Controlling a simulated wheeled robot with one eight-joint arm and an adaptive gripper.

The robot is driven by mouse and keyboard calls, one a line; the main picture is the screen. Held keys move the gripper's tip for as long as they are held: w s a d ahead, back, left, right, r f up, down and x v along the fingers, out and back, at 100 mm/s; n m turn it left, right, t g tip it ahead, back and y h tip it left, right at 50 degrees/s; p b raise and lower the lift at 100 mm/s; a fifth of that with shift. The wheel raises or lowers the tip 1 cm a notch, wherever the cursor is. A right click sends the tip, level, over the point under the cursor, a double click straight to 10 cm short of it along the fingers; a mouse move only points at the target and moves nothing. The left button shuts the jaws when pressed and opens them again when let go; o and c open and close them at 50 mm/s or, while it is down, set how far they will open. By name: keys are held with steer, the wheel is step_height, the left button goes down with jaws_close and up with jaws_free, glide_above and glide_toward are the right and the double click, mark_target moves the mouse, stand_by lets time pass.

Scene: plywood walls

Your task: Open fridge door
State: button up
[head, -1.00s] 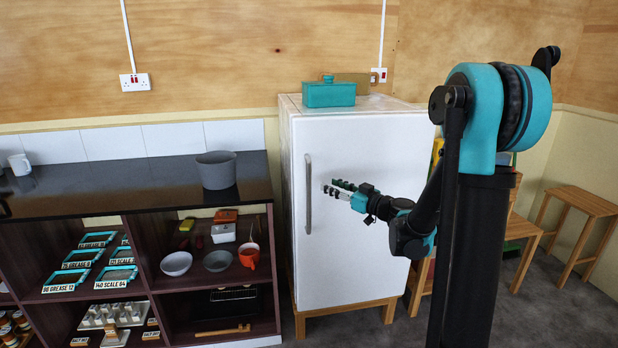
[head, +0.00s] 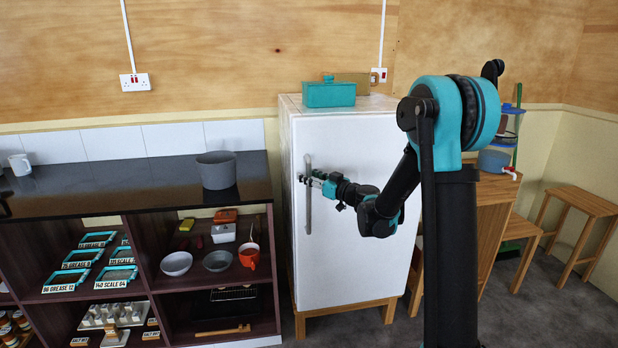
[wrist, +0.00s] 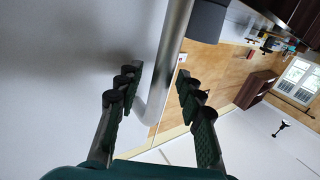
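The white fridge (head: 350,250) stands on a wooden base, and its door looks shut. A grey vertical bar handle (head: 308,215) runs along the left side of the door. My gripper (head: 308,180) is at the upper part of the handle. In the wrist view the handle (wrist: 165,65) lies between the two spread fingers of my gripper (wrist: 160,95). The fingers look open, with a gap to the handle on the right side. The left finger is close to the handle; whether it touches is unclear.
A dark counter (head: 100,195) with shelves below stands left of the fridge. A grey pot (head: 216,170) is on the counter. A teal box (head: 328,94) sits on the fridge. A wooden stool (head: 580,205) stands at the right.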

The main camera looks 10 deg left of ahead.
jaws_close()
stand_by(0.3)
